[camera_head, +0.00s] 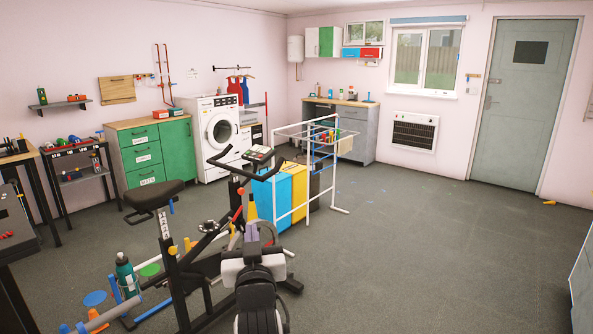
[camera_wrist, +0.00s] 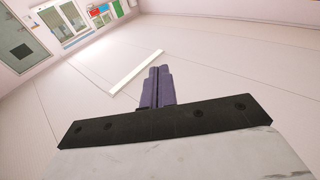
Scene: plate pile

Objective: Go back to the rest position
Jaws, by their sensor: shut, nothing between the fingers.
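My gripper (camera_head: 252,231) shows low in the middle of the head view, in front of the exercise bike's front part in the picture. Its purple fingers also show in the wrist view (camera_wrist: 158,86), pressed together with nothing between them. The black mounting bar and pale housing fill the bottom of the wrist view. No plate shows in either view.
An exercise bike (camera_head: 155,195) and a teal bottle (camera_head: 126,276) stand left of my arm. Behind are a white drying rack (camera_head: 291,180) and yellow bin (camera_head: 299,185). Open grey floor (camera_head: 430,250) lies to the right, toward a door (camera_head: 520,110).

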